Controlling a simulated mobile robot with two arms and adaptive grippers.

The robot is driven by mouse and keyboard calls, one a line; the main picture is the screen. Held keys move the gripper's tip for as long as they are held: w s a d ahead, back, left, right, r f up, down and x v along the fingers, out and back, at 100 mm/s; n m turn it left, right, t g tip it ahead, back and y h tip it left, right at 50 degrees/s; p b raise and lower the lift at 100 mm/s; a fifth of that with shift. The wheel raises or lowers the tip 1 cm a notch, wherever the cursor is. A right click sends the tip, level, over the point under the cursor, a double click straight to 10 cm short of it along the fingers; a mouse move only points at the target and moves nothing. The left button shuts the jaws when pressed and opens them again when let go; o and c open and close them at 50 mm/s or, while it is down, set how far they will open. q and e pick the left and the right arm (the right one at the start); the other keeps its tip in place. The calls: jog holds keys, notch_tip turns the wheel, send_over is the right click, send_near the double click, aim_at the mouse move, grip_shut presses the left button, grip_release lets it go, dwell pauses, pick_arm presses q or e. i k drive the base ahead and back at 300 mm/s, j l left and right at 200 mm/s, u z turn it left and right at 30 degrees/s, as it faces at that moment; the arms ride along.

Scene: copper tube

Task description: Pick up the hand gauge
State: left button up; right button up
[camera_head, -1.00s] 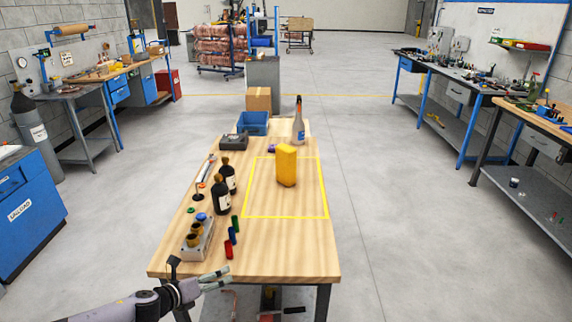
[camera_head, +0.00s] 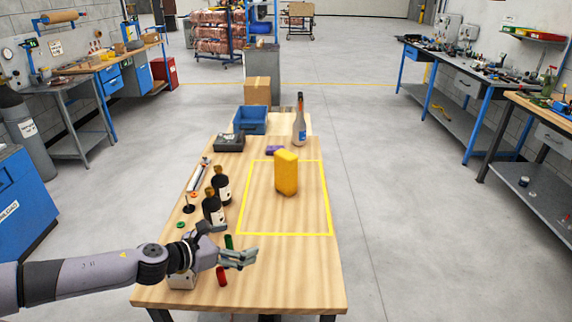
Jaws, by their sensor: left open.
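My left gripper (camera_head: 246,257) is open and empty, above the near left part of the wooden table (camera_head: 275,285), pointing right. A red cylinder (camera_head: 222,277) stands just in front of it and a green cylinder (camera_head: 229,242) shows just behind it. The blue cylinder is hidden by the gripper. A silver block (camera_head: 182,282) shows partly under my left arm. A long silver tool (camera_head: 199,174) lies at the table's left edge. I cannot tell which of these is the hand gauge. My right gripper is not in view.
Two dark bottles (camera_head: 213,209) stand behind my left wrist. A glass bottle (camera_head: 299,122), purple item (camera_head: 275,150), black box (camera_head: 229,143) and blue bin (camera_head: 252,121) are farther back.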

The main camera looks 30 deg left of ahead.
aim_at(285, 162)
jog(key=i+j, duration=0.3)
jog(key=i, duration=0.15)
jog(key=i+j, duration=0.35)
jog(key=i, duration=0.1)
